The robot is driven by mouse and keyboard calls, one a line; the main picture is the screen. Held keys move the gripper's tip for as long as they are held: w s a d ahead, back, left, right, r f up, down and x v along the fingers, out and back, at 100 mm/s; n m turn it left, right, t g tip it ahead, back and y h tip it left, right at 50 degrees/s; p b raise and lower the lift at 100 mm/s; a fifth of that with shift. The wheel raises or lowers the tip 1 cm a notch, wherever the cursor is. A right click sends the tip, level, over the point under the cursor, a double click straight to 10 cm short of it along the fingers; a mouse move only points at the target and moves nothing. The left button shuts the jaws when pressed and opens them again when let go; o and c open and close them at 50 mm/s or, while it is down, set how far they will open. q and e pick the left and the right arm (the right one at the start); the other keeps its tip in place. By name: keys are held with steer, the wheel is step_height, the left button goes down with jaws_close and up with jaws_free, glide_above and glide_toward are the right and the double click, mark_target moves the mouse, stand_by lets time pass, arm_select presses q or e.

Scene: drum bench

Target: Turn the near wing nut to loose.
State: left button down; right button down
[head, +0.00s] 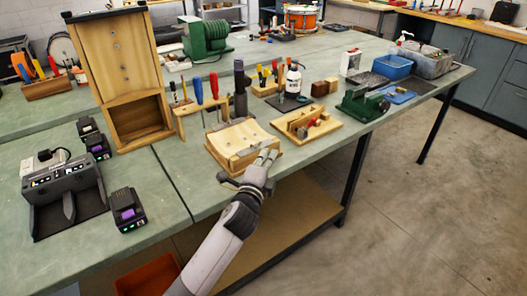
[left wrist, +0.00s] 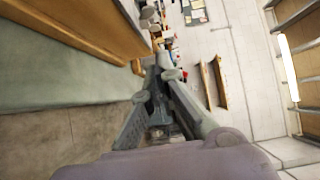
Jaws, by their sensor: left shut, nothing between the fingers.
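A pale wooden fixture (head: 232,136) with a curved top sits at the front edge of the green bench. A wing nut cannot be made out clearly on it; its front right corner is partly covered by my left gripper. My left gripper (head: 266,157) is at that corner, fingers pointing away toward the fixture. In the left wrist view the gripper (left wrist: 161,68) is shut with nothing between its fingers. A wooden face (left wrist: 85,30) shows at left there. I cannot tell whether the fingers touch the fixture. My right gripper is not in view.
Behind the fixture stands a wooden tool rack (head: 180,122) with screwdrivers. A wooden tray (head: 306,128) and a green vise (head: 362,104) are to the right. A charger (head: 65,185) and battery (head: 127,209) are at left.

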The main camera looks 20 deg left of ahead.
mark_target(256, 145)
arm_select(q)
steer(key=shift+w+a, duration=0.8)
steer(key=shift+a, duration=0.15)
steer(key=shift+w+a+r+p, duration=0.15)
steer(key=shift+w+p, duration=0.15)
steer(key=shift+w, duration=0.2)
